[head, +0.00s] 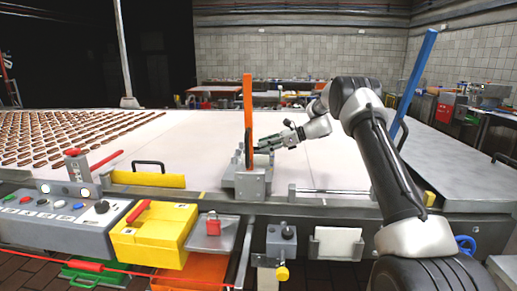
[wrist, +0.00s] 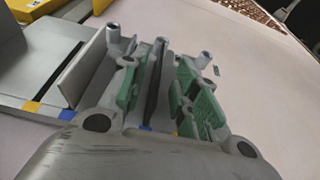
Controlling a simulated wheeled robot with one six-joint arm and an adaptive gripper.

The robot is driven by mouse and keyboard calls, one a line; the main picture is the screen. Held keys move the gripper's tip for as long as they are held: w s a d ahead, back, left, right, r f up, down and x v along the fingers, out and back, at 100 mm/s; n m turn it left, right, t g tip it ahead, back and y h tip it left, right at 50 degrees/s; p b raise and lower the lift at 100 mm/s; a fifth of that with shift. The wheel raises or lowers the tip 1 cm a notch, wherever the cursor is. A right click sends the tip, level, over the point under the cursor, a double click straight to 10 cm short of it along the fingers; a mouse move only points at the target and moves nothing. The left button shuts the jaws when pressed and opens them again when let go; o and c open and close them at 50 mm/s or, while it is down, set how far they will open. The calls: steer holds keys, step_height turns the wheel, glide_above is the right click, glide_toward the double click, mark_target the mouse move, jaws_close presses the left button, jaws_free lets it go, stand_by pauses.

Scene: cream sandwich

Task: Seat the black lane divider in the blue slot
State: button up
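The black lane divider (wrist: 153,82) is a thin dark upright plate between the green-padded fingers of my gripper (wrist: 164,92) in the wrist view. The left pad is close beside it; a pale gap shows between it and the right pad, so the gripper looks open around it. In the head view my gripper (head: 268,145) is just right of an orange post (head: 248,100) on a grey block (head: 247,181). Blue marks show in the wrist view, one (wrist: 67,114) by the grey fixture and one (wrist: 147,128) near the divider's foot. The slot itself is not clear.
A wide pale belt (head: 180,135) spreads behind, with rows of brown biscuits (head: 55,135) at left. A blue post (head: 414,80) stands at right. A grey upright plate (wrist: 84,72) is beside the left finger.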

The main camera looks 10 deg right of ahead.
steer(key=v, duration=0.8)
steer(key=shift+d, duration=0.15)
steer(key=s+a+r+n+g+h, duration=0.1)
steer(key=s+a+r+n+h, duration=0.15)
steer(key=s+r+n, duration=0.65)
steer(key=s+a+r+n+g+h, duration=0.1)
steer(key=s+r+h, duration=0.25)
steer(key=s, duration=1.15)
steer(key=s+d+f+n+h, duration=0.1)
steer(key=s+n, duration=0.3)
steer(key=s, duration=0.5)
steer(key=s+d+f+n+t+h, duration=0.1)
steer(key=s+d+f+n+h, duration=0.1)
steer(key=s, duration=0.8)
steer(key=s+d+f+n+t+h, duration=0.1)
steer(key=s+d+n+h, duration=0.3)
steer(key=s, duration=0.6)
steer(key=shift+d+f+n, duration=0.3)
steer(key=shift+d+n, duration=0.05)
steer(key=shift+n, duration=0.45)
